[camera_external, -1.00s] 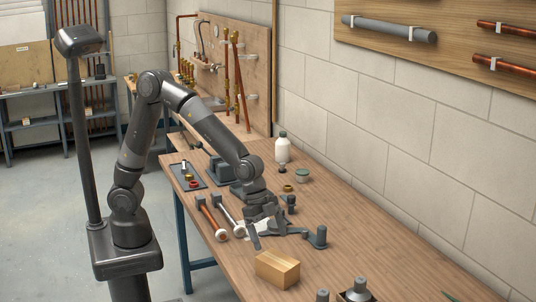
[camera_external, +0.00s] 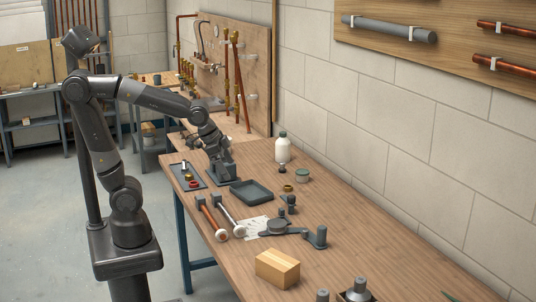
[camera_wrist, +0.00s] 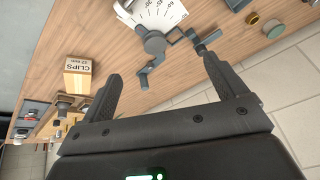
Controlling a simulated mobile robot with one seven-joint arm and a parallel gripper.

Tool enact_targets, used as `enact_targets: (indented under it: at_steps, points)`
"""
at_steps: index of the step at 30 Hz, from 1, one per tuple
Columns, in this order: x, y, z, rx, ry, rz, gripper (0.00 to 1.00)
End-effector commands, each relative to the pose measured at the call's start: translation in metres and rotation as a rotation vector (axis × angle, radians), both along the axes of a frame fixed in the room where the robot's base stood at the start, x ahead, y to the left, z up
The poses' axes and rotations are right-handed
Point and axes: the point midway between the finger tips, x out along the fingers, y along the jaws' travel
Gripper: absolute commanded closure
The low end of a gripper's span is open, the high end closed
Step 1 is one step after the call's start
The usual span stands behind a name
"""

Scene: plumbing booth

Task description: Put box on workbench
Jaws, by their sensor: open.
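The box (camera_external: 277,268) is a small tan carton on the workbench (camera_external: 345,235) near its front edge, resting flat. In the wrist view the box (camera_wrist: 77,75) shows printed "CLIPS" lettering, left of my fingers. My gripper (camera_wrist: 160,66) is open, with nothing between its fingers; a grey pipe-bender-like tool (camera_wrist: 154,42) lies on the bench beyond them. In the external view my gripper is over the far part of the bench near a dark vise-like block, well away from the box; its fingertips are hard to make out there.
A dark tray (camera_external: 251,193), two hammer-like tools (camera_external: 228,217), the grey bender (camera_external: 290,230) and a white bottle (camera_external: 283,149) stand on the bench. Grey fittings (camera_external: 358,290) are at the near right. Bare wood lies around the box. A block wall borders the right side.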

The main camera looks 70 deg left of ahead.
Motion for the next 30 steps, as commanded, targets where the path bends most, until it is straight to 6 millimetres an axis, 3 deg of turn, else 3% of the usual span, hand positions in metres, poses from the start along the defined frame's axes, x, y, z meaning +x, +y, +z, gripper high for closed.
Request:
enact_targets:
  at_steps: [1,6,12,17,30]
  points:
    - [-0.012,0.021,0.006,-0.01,-0.015,0.062,0.1]
    - [-0.054,0.078,0.014,-0.062,-0.035,0.257,0.1]
    - [-0.091,0.113,0.012,-0.118,-0.048,0.402,0.1]
    - [-0.102,0.122,0.01,-0.136,-0.05,0.441,0.1]
    - [-0.102,0.122,0.01,-0.136,-0.049,0.441,0.1]
